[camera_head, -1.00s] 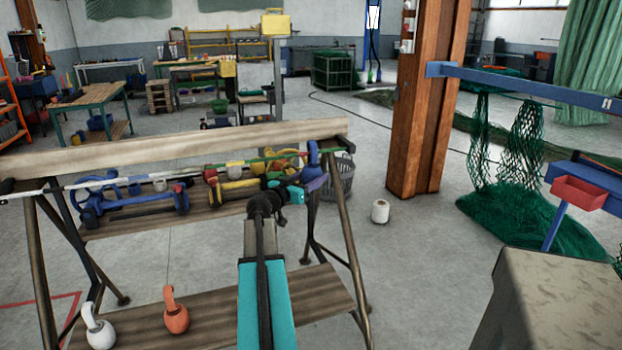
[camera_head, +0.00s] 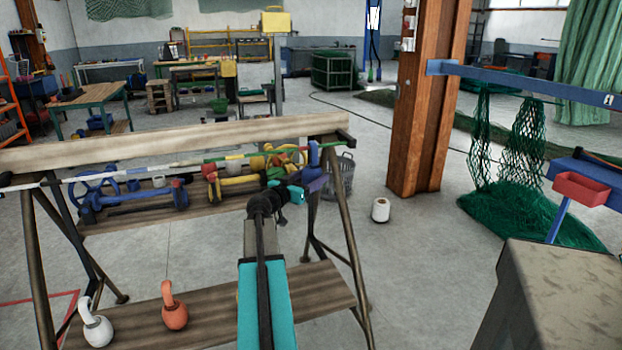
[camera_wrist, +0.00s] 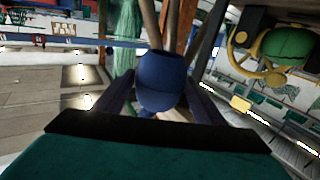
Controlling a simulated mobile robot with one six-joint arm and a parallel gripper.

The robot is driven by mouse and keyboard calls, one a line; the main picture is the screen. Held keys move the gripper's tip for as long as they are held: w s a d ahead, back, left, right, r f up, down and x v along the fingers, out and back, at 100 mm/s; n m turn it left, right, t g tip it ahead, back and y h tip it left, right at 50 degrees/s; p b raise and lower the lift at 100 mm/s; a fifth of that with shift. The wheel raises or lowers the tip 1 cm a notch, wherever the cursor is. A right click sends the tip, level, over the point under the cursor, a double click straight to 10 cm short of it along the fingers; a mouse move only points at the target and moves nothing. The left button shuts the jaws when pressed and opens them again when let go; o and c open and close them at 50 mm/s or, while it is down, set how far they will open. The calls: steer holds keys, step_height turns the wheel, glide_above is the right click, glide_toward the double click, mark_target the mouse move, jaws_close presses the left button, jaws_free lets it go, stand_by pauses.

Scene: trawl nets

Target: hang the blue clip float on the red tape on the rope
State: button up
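The blue clip float (camera_head: 313,154) is at the right end of the rack, close to the rope, and I cannot tell whether it touches it. My gripper (camera_head: 315,180) is just below it. In the wrist view the blue float (camera_wrist: 160,80) sits between my gripper's two dark fingers (camera_wrist: 158,98), which appear shut on it. The float's clip is mostly hidden.
Blue floats (camera_head: 88,205) and yellow-red floats (camera_head: 235,185) lie on the rack's upper shelf. A white float (camera_head: 97,330) and an orange float (camera_head: 175,316) are on the lower board. A grey basket (camera_head: 343,178) stands behind the rack's right leg. A rusty post (camera_head: 425,120) rises to the right.

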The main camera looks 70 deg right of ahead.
steer(key=shift+o, duration=1)
steer(key=b+v, duration=0.1)
steer(key=v, duration=1.2)
steer(key=shift+a+b, duration=0.35)
steer(key=shift+a, duration=0.05)
